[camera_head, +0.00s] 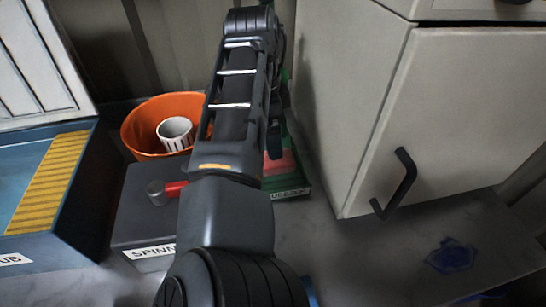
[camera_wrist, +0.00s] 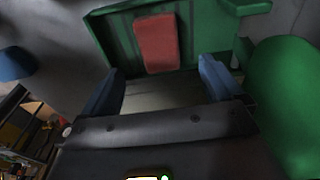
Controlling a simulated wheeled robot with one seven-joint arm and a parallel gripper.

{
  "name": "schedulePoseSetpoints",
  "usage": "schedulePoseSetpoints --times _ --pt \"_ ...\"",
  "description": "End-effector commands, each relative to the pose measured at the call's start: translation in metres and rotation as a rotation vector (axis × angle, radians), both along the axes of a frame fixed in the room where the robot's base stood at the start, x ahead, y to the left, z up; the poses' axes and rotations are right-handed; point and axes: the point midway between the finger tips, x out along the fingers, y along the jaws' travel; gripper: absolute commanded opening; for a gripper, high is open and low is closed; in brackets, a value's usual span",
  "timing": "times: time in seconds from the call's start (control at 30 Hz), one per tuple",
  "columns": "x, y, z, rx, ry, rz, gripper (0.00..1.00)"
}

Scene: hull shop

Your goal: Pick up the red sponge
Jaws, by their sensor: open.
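The red sponge (camera_wrist: 157,42) lies in a green ribbed tray (camera_wrist: 112,35) in the wrist view. Part of the sponge (camera_head: 281,164) also shows in the head view, in the green tray (camera_head: 291,190) beside the white cabinet. My gripper (camera_wrist: 162,86) is open and empty, with its two blue-grey fingers apart. In the wrist view the sponge lies just beyond the fingertips, between their lines, and neither finger is seen touching it. My arm hides much of the tray and most of my gripper in the head view.
A white cabinet (camera_head: 455,110) with a black handle stands close right of the tray. An orange bucket (camera_head: 140,135) holding a white cup (camera_head: 175,133) and a dark box (camera_head: 140,215) with a red-handled tool (camera_head: 172,190) are left. A rounded green thing (camera_wrist: 285,100) is near my gripper.

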Motion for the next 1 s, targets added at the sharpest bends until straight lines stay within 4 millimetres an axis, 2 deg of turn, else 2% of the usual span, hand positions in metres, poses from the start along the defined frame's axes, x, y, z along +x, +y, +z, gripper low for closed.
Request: schedulePoseSetpoints --times 0.03,0.27,0.6,0.93,1.0 --pt "0.000 -0.001 -0.010 0.000 0.001 0.001 0.94" --pt "0.001 -0.002 -0.023 0.000 0.000 0.001 0.94" --pt "0.001 -0.007 -0.064 0.000 0.000 0.000 0.94" --pt "0.002 -0.008 -0.067 0.000 0.000 0.000 0.94" --pt "0.002 -0.008 -0.067 0.000 0.000 0.000 0.87"
